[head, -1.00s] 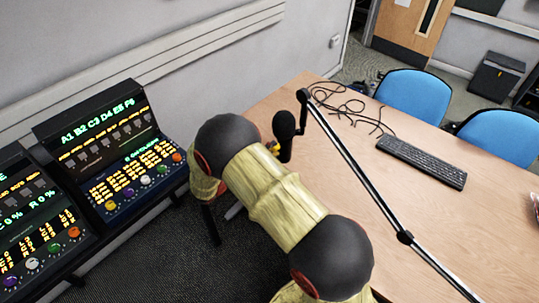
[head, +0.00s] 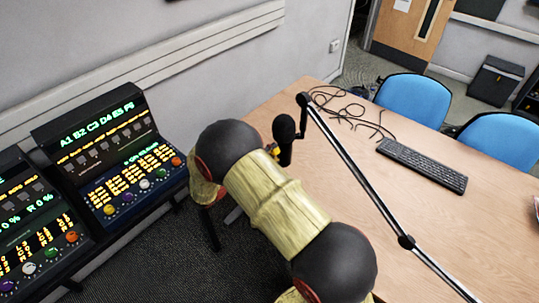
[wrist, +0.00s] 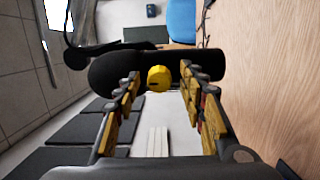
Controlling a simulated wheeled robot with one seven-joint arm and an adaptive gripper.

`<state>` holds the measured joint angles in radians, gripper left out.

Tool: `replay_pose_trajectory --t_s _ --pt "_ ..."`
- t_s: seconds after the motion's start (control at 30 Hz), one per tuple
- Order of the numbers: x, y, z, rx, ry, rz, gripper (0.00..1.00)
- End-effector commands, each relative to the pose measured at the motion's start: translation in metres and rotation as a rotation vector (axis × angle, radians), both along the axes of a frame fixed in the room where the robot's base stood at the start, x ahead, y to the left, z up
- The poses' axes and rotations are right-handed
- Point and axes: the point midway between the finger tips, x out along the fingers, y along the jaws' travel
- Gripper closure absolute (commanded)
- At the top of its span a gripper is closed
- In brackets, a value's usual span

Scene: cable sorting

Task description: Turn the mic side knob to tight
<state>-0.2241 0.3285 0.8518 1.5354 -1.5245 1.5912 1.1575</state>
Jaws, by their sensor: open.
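The black microphone (head: 285,132) hangs upright from the end of a boom arm (head: 360,168) over the table. In the wrist view the microphone (wrist: 112,72) lies across the picture. Its yellow side knob (wrist: 159,78) faces my camera, with a dark slot-like mark on it. My gripper (wrist: 158,92) is open, with its yellow-and-dark fingers on the left and right of the knob and a gap on each side. In the head view my arm hides most of the gripper; a bit of yellow (head: 272,150) shows beside the microphone.
The wooden table (head: 340,205) carries a black keyboard (head: 422,164) and tangled black cables (head: 350,110). Blue chairs (head: 413,97) stand behind it. Lit control consoles (head: 105,150) stand at the left. The boom arm crosses the table at the right of my arm.

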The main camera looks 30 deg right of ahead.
Motion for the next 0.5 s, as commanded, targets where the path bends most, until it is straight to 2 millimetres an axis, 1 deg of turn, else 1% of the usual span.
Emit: replay_pose_trajectory --t_s 0.23,0.33,0.43,0.5 --pt "0.0 0.0 0.0 0.0 -0.001 0.0 0.57" --pt "0.0 0.003 0.0 0.0 -0.001 0.002 0.57" --pt "-0.001 0.013 0.0 -0.001 -0.001 0.004 0.57" --pt "-0.003 0.025 0.0 -0.001 0.0 0.004 0.57"
